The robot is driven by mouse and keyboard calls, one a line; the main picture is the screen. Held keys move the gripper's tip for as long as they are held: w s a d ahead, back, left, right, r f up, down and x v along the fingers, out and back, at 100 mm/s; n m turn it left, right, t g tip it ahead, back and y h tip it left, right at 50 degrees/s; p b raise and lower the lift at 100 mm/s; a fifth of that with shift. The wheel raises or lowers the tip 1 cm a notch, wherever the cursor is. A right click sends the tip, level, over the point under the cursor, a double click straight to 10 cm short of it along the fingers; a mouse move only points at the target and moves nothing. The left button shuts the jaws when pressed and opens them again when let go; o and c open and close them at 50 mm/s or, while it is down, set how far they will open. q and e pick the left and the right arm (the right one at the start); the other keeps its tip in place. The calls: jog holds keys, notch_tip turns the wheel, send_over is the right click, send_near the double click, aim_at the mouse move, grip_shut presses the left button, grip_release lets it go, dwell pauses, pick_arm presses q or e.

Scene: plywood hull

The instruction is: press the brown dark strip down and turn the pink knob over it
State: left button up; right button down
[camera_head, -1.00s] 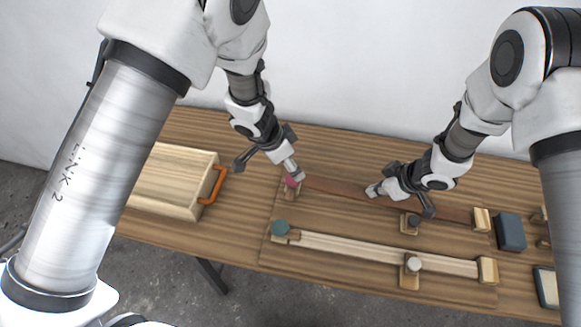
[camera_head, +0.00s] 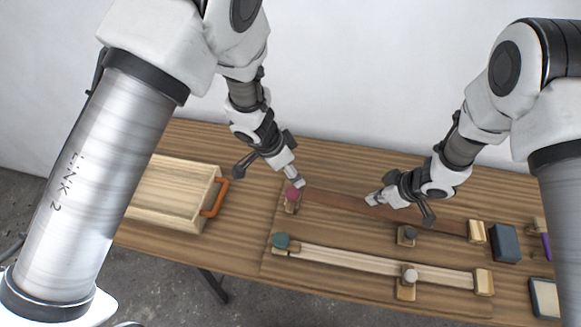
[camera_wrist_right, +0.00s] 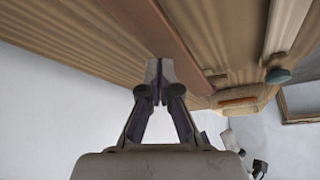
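The brown dark strip (camera_head: 333,200) lies along the far side of the board, running from the pink knob to a pale end block (camera_head: 476,231). The pink knob (camera_head: 292,193) stands on a small wooden block at the strip's left end. My left gripper (camera_head: 299,184) looks shut, its tip just behind and right of the knob; I cannot tell whether they touch. My right gripper (camera_head: 372,199) is shut, its tips at the middle of the strip. In the right wrist view its closed fingertips (camera_wrist_right: 160,72) meet the edge of the strip (camera_wrist_right: 178,38).
A pale strip (camera_head: 370,259) lies nearer, with a teal knob (camera_head: 281,241) at its left end and a white knob (camera_head: 410,275) along it. A wooden box (camera_head: 170,193) with an orange handle stands left; a dark blue block (camera_head: 505,243) right.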

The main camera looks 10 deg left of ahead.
jog(key=shift+r+p, duration=2.25)
jog(key=shift+r, duration=0.1)
notch_tip(320, 180, up, 5)
jog(key=shift+f+p, duration=0.1)
jog(key=shift+p, duration=0.75)
